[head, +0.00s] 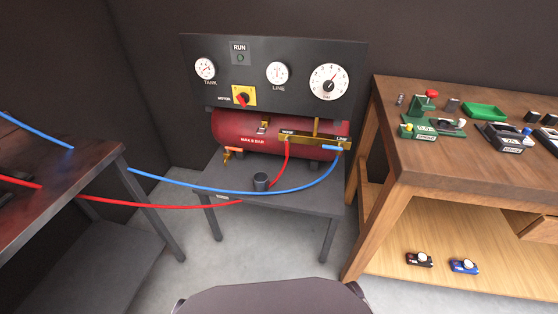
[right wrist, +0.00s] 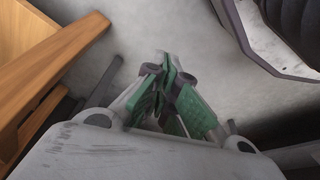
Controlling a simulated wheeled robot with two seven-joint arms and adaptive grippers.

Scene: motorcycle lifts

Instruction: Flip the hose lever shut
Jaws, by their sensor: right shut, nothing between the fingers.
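A red compressor tank (head: 232,128) stands on a dark bench in the head view. A brass manifold (head: 312,140) at its right end carries the labels HOSE and LINE. A red hose (head: 286,165) comes down below the HOSE label, and a blue hose (head: 325,172) leaves near the LINE label. A brass upright piece (head: 316,126) rises from the manifold; I cannot tell the hose lever or its position for certain at this size. My right gripper (right wrist: 172,68), with green-sided fingers, is shut and empty above the floor in the right wrist view. My left gripper is out of view.
A black panel (head: 310,55) with gauges and a yellow-backed red motor switch (head: 242,97) stands behind the tank. A small dark cup (head: 261,181) is on the bench. The hoses run left to a dark table (head: 85,165). A wooden workbench (head: 400,170) stands right.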

